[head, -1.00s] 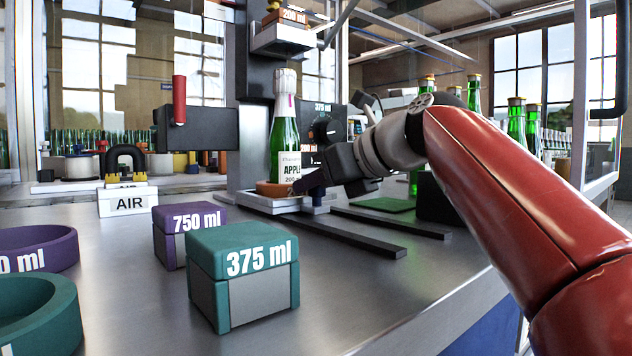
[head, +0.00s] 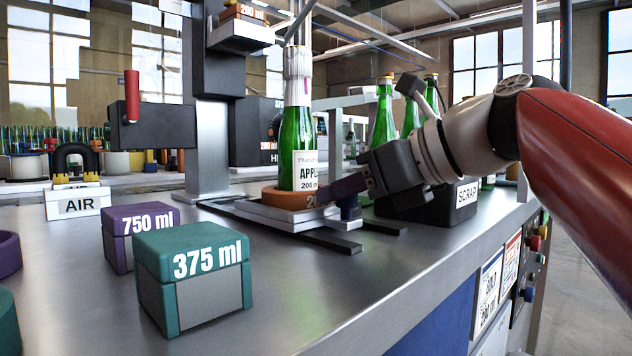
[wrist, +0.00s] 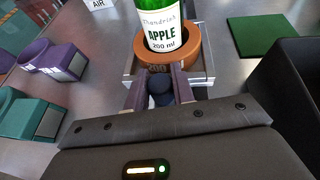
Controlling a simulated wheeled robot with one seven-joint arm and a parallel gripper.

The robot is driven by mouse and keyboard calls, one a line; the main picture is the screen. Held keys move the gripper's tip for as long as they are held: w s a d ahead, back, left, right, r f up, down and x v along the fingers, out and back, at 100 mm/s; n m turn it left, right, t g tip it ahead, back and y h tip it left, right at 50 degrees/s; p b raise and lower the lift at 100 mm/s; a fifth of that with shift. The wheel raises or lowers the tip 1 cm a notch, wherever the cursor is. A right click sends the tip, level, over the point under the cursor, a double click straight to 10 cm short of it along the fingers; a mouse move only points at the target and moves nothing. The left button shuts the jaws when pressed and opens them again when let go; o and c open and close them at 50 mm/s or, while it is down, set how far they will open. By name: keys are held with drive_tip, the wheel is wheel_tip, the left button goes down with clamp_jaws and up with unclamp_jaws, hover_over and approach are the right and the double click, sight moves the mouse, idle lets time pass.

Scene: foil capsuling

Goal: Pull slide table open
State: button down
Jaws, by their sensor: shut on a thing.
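The slide table (head: 268,216) is a pale plate on two dark rails (head: 330,241), near the rails' front end. On it sits an orange ring (head: 285,197) with a green APPLE 200 ml bottle (head: 297,140) upright in it. My gripper (head: 338,192) comes from the right at the table's front. In the wrist view its purple-grey fingers (wrist: 160,92) are shut on the dark blue knob (wrist: 160,84) of the slide table. The knob also shows partly in the head view (head: 349,207).
A teal 375 ml block (head: 195,285) and a purple 750 ml block (head: 118,240) stand at the left. A black SCRAP bin (head: 425,205) is close behind my gripper. The AIR sign (head: 78,205) is at the far left. The front bench surface is clear.

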drive_tip(key=shift+s+d+p, duration=0.35)
drive_tip(key=shift+s+d, duration=1.4)
drive_tip(key=shift+d, duration=0.25)
drive_tip(key=c, duration=1.2)
unclamp_jaws()
drive_tip(key=p+v, duration=0.1)
drive_tip(key=v, duration=0.6)
drive_tip(key=shift+s+d+r+p, duration=0.15)
drive_tip(key=shift+d+r+p, duration=0.05)
drive_tip(key=shift+p, duration=0.2)
drive_tip(key=shift+d, duration=0.1)
drive_tip(key=shift+s, duration=0.1)
